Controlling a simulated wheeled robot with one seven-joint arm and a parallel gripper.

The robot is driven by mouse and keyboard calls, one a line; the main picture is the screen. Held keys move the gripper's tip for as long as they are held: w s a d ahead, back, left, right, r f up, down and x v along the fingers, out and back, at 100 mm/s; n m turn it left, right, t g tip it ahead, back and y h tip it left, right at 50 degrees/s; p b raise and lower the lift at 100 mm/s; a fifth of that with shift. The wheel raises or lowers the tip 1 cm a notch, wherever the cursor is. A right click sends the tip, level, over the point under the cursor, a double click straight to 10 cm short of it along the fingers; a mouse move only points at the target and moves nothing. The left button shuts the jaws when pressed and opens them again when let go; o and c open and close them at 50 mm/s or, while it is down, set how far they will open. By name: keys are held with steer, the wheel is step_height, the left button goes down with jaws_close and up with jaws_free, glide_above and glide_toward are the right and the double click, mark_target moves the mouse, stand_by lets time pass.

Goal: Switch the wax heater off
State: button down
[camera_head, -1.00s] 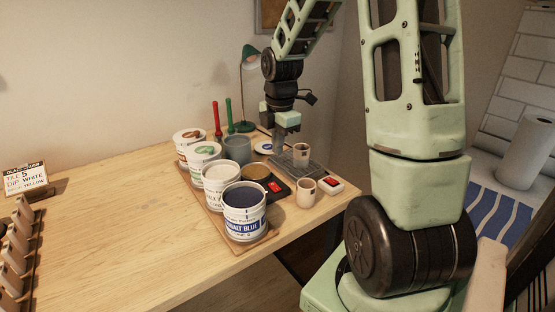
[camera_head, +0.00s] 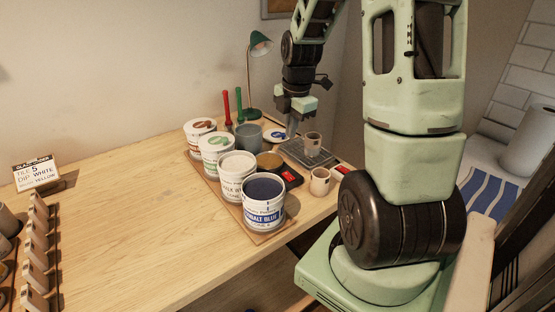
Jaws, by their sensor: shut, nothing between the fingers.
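A round dish of amber-brown stuff (camera_head: 269,159), which looks like the wax heater's pan, sits behind the cobalt blue tub. A dark block with a red switch (camera_head: 290,176) adjoins it at front right. The switch's position is too small to read. A second red switch (camera_head: 342,169) is on a pale box farther right, partly hidden by my arm. My gripper (camera_head: 292,131) is shut and empty, pointing down above the back of the table, behind the dish and apart from both switches.
Several glaze tubs, including cobalt blue (camera_head: 263,203), stand on a wooden board left of the dish. A green lamp (camera_head: 259,45) stands behind. The table's left middle (camera_head: 130,210) is clear.

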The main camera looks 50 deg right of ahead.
mark_target(286, 175)
steer(key=f, duration=0.4)
steer(key=w+f+p, duration=0.1)
steer(key=f, duration=0.4)
steer(key=f+p, duration=0.1)
steer(key=f, duration=0.4)
steer(key=shift+w+d, duration=0.2)
steer(key=shift+w, duration=0.1)
steer(key=shift+w+f+p, duration=0.1)
steer(key=shift+f+p, duration=0.05)
steer(key=shift+p, duration=0.2)
steer(key=shift+f+g, duration=0.15)
steer(key=shift+g, duration=0.15)
steer(key=shift+s+a, duration=0.1)
steer(key=shift+s, duration=0.15)
